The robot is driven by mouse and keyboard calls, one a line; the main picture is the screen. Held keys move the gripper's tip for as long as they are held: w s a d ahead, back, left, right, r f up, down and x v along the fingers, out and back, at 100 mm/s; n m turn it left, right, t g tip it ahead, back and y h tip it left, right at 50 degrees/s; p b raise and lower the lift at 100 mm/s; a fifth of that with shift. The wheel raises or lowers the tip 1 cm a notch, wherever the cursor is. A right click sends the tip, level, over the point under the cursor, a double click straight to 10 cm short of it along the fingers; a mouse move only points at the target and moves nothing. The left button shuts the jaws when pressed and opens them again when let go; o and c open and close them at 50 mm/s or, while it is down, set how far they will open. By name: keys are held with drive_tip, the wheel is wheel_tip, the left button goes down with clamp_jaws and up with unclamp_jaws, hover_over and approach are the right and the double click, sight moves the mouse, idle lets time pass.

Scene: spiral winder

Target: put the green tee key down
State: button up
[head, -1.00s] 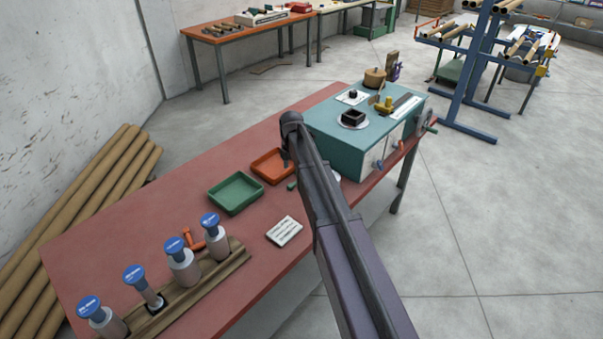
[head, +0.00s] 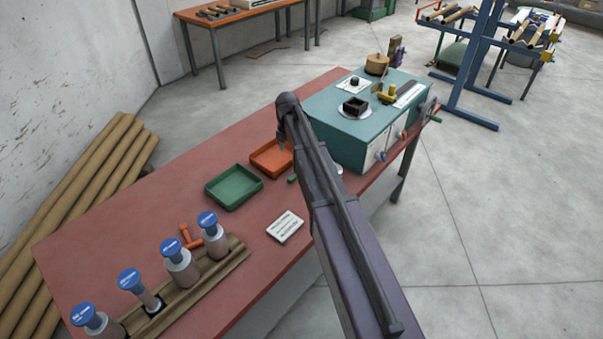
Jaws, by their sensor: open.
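A small green piece, which looks like the green tee key (head: 292,179), lies on the red bench top just in front of the orange tray. My arm hides its right part. My gripper (head: 282,146) hangs above the orange tray (head: 259,170), up and slightly left of the green piece and apart from it. The gripper is small and dark here, partly covered by my own wrist. It is open, and I see nothing held in it.
A green tray (head: 213,204) and a white card (head: 285,227) are near. An orange tee key (head: 189,240) lies behind the blue-capped bottles (head: 181,268) in a wooden rack. The teal winder (head: 331,128) stands right of my gripper. The bench's left back is clear.

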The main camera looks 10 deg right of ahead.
drive_tip(key=b, duration=0.8)
hover_over(291, 177)
drive_tip(key=shift+s+a+f, duration=0.1)
drive_tip(key=shift+f, duration=2)
drive_tip(key=shift+s+a+f, duration=0.1)
drive_tip(key=shift+f, duration=1.95)
drive_tip(key=shift+d+f+b, duration=0.2)
drive_tip(key=shift+f+b, duration=2.4)
drive_tip(key=shift+f, duration=0.05)
clamp_jaws()
